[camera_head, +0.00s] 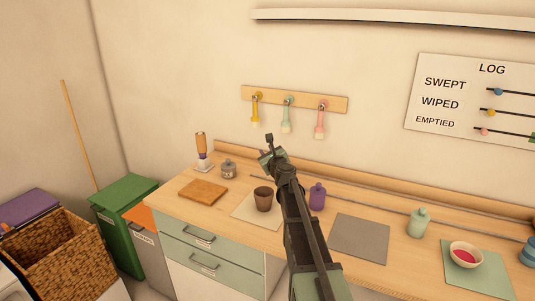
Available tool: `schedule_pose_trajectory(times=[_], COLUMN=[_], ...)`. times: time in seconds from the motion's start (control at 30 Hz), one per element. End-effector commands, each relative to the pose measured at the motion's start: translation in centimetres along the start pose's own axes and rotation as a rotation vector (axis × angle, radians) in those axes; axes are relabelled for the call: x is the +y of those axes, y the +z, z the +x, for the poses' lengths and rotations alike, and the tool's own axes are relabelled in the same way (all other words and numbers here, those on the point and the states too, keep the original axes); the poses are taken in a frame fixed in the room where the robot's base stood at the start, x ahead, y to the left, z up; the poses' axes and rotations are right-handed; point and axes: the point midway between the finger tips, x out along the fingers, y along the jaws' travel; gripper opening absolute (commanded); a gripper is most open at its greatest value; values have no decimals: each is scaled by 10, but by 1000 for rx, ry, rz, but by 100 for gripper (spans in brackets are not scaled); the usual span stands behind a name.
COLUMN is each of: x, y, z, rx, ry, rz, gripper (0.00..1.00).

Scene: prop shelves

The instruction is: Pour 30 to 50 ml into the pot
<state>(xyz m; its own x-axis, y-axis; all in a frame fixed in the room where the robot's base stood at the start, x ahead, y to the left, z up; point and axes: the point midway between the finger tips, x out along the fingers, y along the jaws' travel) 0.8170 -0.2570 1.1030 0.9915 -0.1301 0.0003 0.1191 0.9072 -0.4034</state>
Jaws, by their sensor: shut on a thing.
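A brown, dark-rimmed pot (264,201) stands upright on a cream mat (243,209) on the wooden counter. My gripper (268,150) is above and behind the pot in the picture, with my arm running up from the bottom just right of the pot. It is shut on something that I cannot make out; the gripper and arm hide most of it. A purple bottle (317,197) stands right of my arm. A pale green bottle (418,223) stands further right. The inside of the pot is too small to read.
A grey jar (229,170), a wooden board (203,193) and a brown-topped dispenser (202,148) stand left. A bare grey mat (359,237) lies right. A bowl with red contents (465,256) sits on a green mat (485,279). Brushes hang from a rack (330,103).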

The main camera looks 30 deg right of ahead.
Motion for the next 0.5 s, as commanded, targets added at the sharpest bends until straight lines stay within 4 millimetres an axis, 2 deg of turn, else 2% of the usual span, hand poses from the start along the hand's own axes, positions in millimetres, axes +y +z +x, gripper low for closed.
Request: schedule_pose_trajectory(times=[0.5], x=[-18], y=[-6], z=[0], rx=[1], ry=[0], rz=[230], gripper=[0])
